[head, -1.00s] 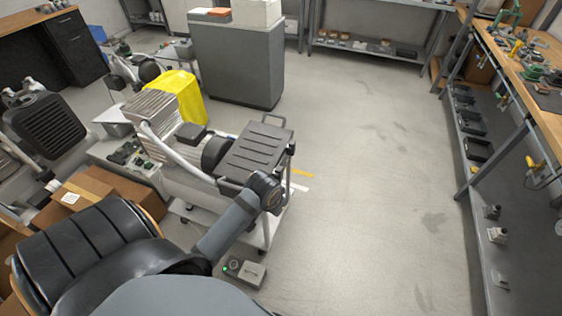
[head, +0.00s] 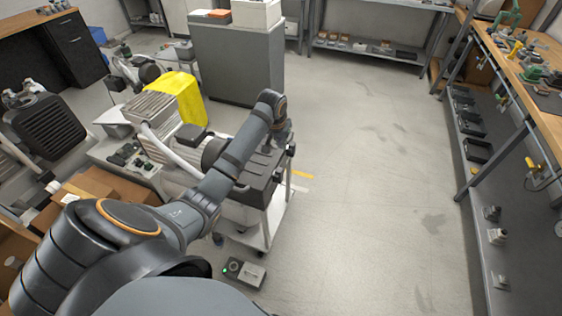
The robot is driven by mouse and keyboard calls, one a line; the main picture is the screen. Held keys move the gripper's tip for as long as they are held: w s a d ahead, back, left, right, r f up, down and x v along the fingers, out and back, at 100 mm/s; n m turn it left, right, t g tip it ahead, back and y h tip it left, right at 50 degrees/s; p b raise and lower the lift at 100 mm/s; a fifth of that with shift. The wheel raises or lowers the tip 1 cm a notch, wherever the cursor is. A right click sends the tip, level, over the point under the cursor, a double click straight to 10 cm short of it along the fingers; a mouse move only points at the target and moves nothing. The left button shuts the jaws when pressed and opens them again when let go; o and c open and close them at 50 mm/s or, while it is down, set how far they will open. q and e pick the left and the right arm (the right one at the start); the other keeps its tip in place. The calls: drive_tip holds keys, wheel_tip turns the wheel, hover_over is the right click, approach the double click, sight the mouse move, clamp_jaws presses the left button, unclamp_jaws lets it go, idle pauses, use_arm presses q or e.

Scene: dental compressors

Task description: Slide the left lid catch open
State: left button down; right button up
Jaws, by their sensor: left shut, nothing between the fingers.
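The compressor unit stands on a white cart (head: 262,232), with a dark lidded case (head: 258,187) at its right end. My left gripper (head: 268,149) points down at the lid's far right part, small and partly hidden by my own arm. It is shut and empty; I cannot tell whether it touches the lid. My right gripper is out of view.
A yellow cloth (head: 187,97) and a ribbed metal part (head: 150,112) lie behind the case. A grey cabinet (head: 240,65) stands farther back. A small box with a green light (head: 244,272) sits on the floor by the cart. The floor to the right is clear, up to a workbench (head: 540,110).

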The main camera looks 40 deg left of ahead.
sight(276, 173)
use_arm(q)
wheel_tip(276, 173, down, 10)
drive_tip(key=p, duration=0.1)
drive_tip(key=shift+s+r+p, duration=0.25)
drive_tip(key=shift+s+p, duration=0.1)
drive_tip(key=shift+p, duration=0.05)
drive_tip(key=shift+d, duration=0.1)
drive_tip(key=s+p, duration=0.1)
drive_tip(key=p, duration=0.1)
drive_tip(key=s+p, duration=0.2)
drive_tip(key=s+d+p, duration=0.1)
drive_tip(key=p, duration=0.2)
drive_tip(key=shift+s+r, duration=0.3)
drive_tip(key=shift+s, duration=0.1)
drive_tip(key=shift+s+d+f, duration=0.1)
drive_tip(key=shift+s, duration=0.05)
drive_tip(key=shift+f, duration=0.3)
